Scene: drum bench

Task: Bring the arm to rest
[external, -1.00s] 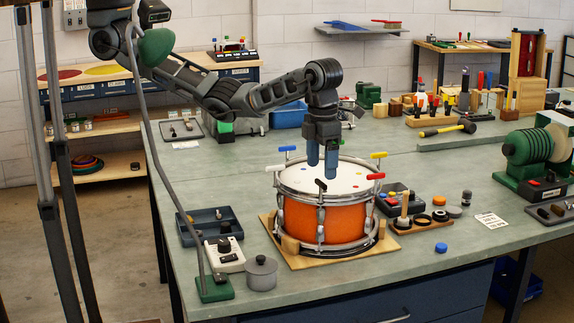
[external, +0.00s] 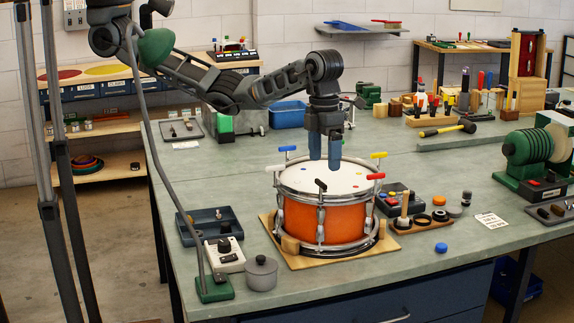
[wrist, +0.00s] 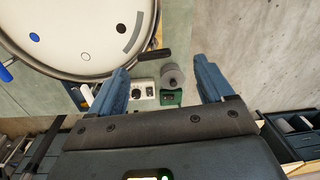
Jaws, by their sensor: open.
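My gripper (external: 325,151) points down above the back part of the orange drum (external: 333,222), with its blue fingers apart and nothing between them. The fingertips look a little above the white drumhead (external: 318,179); the exact gap is hard to tell. In the wrist view my open gripper (wrist: 163,85) shows bare bench and small items beyond the fingers. There the drumhead (wrist: 80,30) fills the upper left. The arm is bent, reaching from the upper left over the bench.
Coloured key handles, one blue (external: 287,149) and one red (external: 370,177), stick up around the drum rim. A grey pot (external: 261,273), a white control box (external: 224,255) and a dark tray (external: 210,228) stand left of it. A green-based machine (external: 540,155) stands at right. Clear bench lies behind the drum.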

